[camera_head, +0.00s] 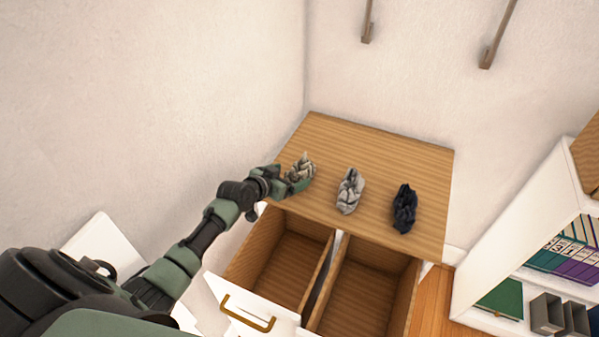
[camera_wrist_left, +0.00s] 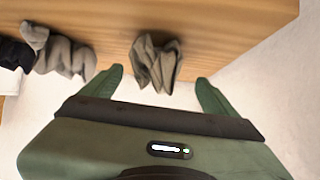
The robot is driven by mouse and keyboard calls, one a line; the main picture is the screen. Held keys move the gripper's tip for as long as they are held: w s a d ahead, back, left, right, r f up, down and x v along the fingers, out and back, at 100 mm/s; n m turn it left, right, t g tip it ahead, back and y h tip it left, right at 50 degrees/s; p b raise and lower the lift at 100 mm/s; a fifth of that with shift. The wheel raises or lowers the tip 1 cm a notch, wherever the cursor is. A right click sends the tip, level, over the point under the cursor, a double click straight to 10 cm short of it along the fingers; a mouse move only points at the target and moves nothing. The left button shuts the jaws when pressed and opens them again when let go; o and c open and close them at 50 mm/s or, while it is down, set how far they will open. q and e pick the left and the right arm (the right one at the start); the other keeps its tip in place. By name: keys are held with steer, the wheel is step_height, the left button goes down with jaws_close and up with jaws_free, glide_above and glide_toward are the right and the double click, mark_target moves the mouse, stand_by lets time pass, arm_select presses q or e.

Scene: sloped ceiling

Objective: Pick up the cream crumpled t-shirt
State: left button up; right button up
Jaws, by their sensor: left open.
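The cream crumpled t-shirt (camera_head: 301,167) lies on the left part of the wooden dresser top (camera_head: 375,150). My left gripper (camera_head: 297,184) is open at the near side of the shirt. In the left wrist view, the cream shirt (camera_wrist_left: 156,65) shows between and just beyond the two open green fingertips of the left gripper (camera_wrist_left: 160,85). I cannot tell whether a finger touches the cloth. My right gripper is not in view.
A grey crumpled cloth (camera_head: 350,191) and a dark navy one (camera_head: 404,208) lie to the right on the same top. Below, an open drawer (camera_head: 246,315) with two bare compartments sticks out. A white wall (camera_head: 200,90) stands close on the left; a white shelf (camera_head: 510,240) stands right.

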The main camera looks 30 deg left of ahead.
arm_select(q)
steer(key=shift+w+d+f+b, duration=0.1)
steer(key=shift+w+f+b, duration=0.2)
steer(key=shift+w+f, duration=0.15)
steer(key=shift+w+d+f, duration=0.1)
steer(key=shift+w, duration=0.1)
steer(key=b+x, duration=0.4)
steer(key=shift+d+f, duration=0.1)
steer(key=shift+d, duration=0.1)
steer(key=shift+w+b, duration=0.3)
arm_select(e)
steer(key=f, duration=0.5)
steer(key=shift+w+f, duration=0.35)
arm_select(q)
steer(key=c, duration=1.6)
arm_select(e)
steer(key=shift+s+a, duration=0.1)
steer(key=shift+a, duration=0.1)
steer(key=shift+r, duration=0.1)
